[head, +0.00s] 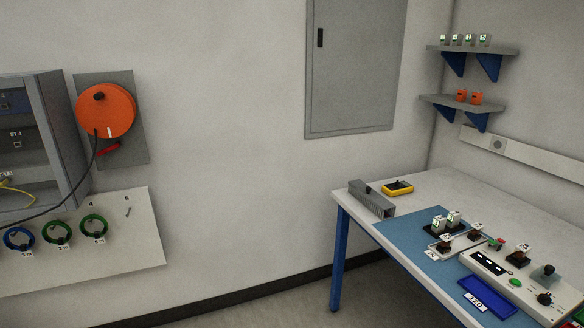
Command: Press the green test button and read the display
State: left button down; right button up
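A round green button (515,282) is on the top of a pale control box (528,292) on the workbench at the lower right of the head view. A dark display window (488,263) with small light marks is on the same box, left of the button. The marks are too small to read. A dark knob (544,298) is to the right of the button. Neither of my grippers is in view, and nothing is seen touching the button.
The workbench (345,199) carries a blue mat (405,238), a blue tray (478,299) labelled 120, a yellow meter (398,188) and a grey ribbed block (371,198). Shelves (470,50) hang on the right wall. Floor (300,308) left of the bench is clear.

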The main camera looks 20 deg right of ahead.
aim_at(515, 282)
jog(key=z, duration=0.85)
jog(key=i, duration=1.3)
jog(key=z, duration=1.75)
jog(key=i, duration=0.55)
jog(key=z, duration=0.3)
